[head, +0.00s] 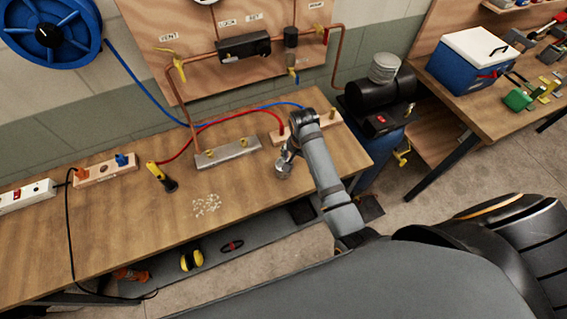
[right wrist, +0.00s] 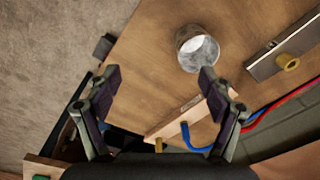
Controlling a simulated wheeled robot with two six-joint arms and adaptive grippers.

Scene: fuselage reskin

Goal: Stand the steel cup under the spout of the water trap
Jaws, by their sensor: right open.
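The steel cup (head: 282,171) stands on the workbench near its front edge, partly hidden by my right gripper (head: 287,153). In the right wrist view the cup (right wrist: 198,50) shows its round open mouth, beyond the fingertips and toward the right one. My right gripper (right wrist: 160,78) is spread open there, with nothing between its fingers. What looks like the water trap (head: 291,40) is a dark cylinder on the copper pipe of the back panel, with a small spout (head: 293,74) below. My left gripper is not in view.
A wooden block with brass fittings (head: 330,124) and a metal manifold (head: 228,152) lie on the bench (head: 120,225) behind the cup, with red and blue hoses. Small pale pieces (head: 206,205) and a yellow-black torch (head: 161,176) lie to the left.

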